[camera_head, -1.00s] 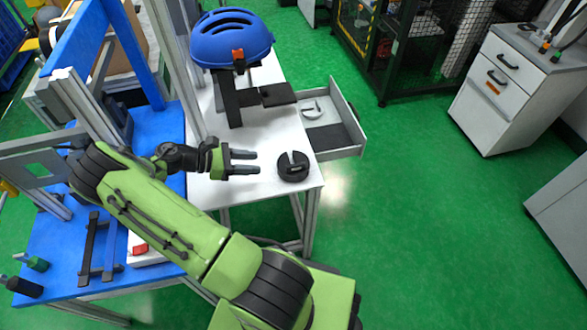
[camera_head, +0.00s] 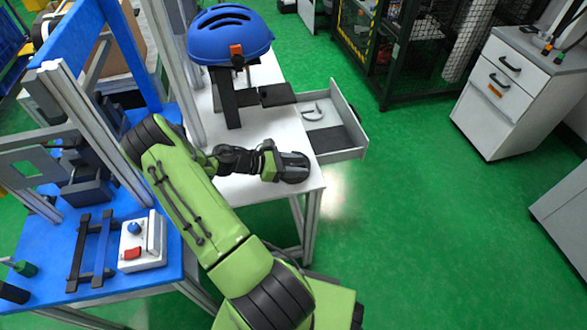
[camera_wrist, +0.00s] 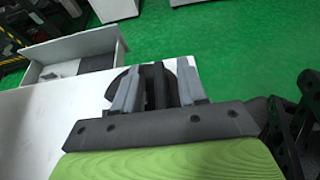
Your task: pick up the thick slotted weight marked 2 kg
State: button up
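The thick slotted weight (camera_head: 296,168) is a dark round disc lying on the white table top near its front right corner. My gripper (camera_head: 285,167) is down at it and covers part of it in the head view. In the wrist view, my gripper (camera_wrist: 158,88) has its two grey fingers spread apart, with dark material between them. Part of the weight (camera_wrist: 117,84) shows left of the left finger. The fingers overlap the weight; whether they touch it is hidden. The 2 kg marking is not readable now.
An open drawer (camera_head: 357,140) sticks out at the table's right side. A blue helmet (camera_head: 230,38) on a dark stand is behind the weight. A blue bench with a metal frame and a control box (camera_head: 143,242) is at the left.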

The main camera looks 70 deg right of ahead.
grip_shut()
dwell(1.1)
jog(key=shift+d+r, duration=0.1)
jog(key=shift+r, duration=0.05)
